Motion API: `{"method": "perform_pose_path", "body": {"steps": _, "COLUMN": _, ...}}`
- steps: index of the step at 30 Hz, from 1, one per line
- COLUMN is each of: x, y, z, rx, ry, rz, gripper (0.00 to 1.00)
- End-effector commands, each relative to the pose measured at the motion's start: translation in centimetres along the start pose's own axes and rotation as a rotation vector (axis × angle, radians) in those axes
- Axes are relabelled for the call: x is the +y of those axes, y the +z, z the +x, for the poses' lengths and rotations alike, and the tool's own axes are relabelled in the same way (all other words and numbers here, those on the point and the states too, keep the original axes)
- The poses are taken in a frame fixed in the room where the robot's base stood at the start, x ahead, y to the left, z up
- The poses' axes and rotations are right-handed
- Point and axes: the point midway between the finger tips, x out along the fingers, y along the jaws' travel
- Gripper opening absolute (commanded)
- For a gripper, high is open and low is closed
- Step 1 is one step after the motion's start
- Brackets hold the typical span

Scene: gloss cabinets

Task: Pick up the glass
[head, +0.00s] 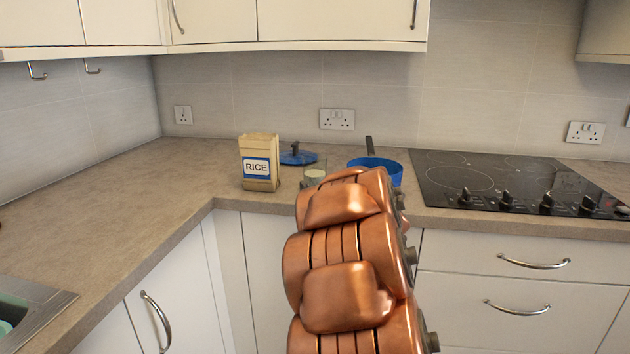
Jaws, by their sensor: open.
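The glass (314,172) is a small, clear, greenish tumbler on the countertop, between the rice bag and the blue pan. Its lower part is partly hidden by my copper-coloured arm, which reaches up from the bottom of the head view. My gripper is hidden beyond the end of the arm, so its fingers and its distance to the glass cannot be made out.
A tan rice bag (259,163) stands left of the glass. A blue lid (298,157) lies behind it. A blue pan (381,168) is just to the right, beside the black hob (500,180). The countertop (140,195) at left is clear, with a sink at bottom left.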

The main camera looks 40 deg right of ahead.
Motion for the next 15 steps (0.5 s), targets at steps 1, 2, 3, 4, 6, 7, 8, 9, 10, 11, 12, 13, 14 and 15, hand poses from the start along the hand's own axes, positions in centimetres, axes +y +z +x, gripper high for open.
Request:
{"method": "perform_pose_path", "body": {"steps": 1, "x": -0.2, "y": 0.1, "z": 0.7, "rx": -0.001, "ry": -0.002, "rz": -0.002, "gripper": 0.95}}
{"method": "perform_pose_path", "body": {"steps": 2, "x": -0.3, "y": 0.1, "z": 1.1, "rx": -0.002, "ry": -0.002, "rz": -0.001, "gripper": 0.95}}
{"method": "perform_pose_path", "body": {"steps": 3, "x": -0.2, "y": 0.2, "z": 1.5, "rx": -0.003, "ry": -0.001, "rz": 0.001, "gripper": 0.95}}
{"method": "perform_pose_path", "body": {"steps": 4, "x": -0.2, "y": 0.2, "z": 1.9, "rx": -0.003, "ry": -0.001, "rz": 0.002, "gripper": 0.95}}
{"method": "perform_pose_path", "body": {"steps": 6, "x": -0.2, "y": 0.1, "z": 2.5, "rx": -0.001, "ry": -0.001, "rz": 0.002, "gripper": 0.95}}
{"method": "perform_pose_path", "body": {"steps": 7, "x": -0.2, "y": 0.1, "z": 2.7, "rx": -0.001, "ry": -0.001, "rz": 0.002, "gripper": 0.95}}
{"method": "perform_pose_path", "body": {"steps": 8, "x": -0.2, "y": 0.1, "z": 2.9, "rx": -0.001, "ry": -0.001, "rz": 0.002, "gripper": 0.95}}
{"method": "perform_pose_path", "body": {"steps": 9, "x": -0.2, "y": 0.0, "z": 3.0, "rx": 0.0, "ry": -0.001, "rz": 0.002, "gripper": 0.95}}
{"method": "perform_pose_path", "body": {"steps": 10, "x": -0.2, "y": 0.0, "z": 3.0, "rx": 0.0, "ry": -0.001, "rz": 0.001, "gripper": 0.95}}
{"method": "perform_pose_path", "body": {"steps": 11, "x": -0.2, "y": 0.0, "z": 3.0, "rx": -0.001, "ry": -0.001, "rz": 0.002, "gripper": 0.95}}
{"method": "perform_pose_path", "body": {"steps": 12, "x": -0.2, "y": 0.0, "z": 3.0, "rx": -0.001, "ry": 0.0, "rz": 0.002, "gripper": 0.95}}
{"method": "perform_pose_path", "body": {"steps": 13, "x": -0.2, "y": 0.0, "z": 2.9, "rx": -0.001, "ry": 0.0, "rz": 0.002, "gripper": 0.95}}
{"method": "perform_pose_path", "body": {"steps": 14, "x": -0.2, "y": 0.0, "z": 2.9, "rx": -0.001, "ry": 0.0, "rz": 0.002, "gripper": 0.95}}
{"method": "perform_pose_path", "body": {"steps": 15, "x": -0.2, "y": 0.0, "z": 2.9, "rx": -0.001, "ry": 0.0, "rz": 0.002, "gripper": 0.94}}
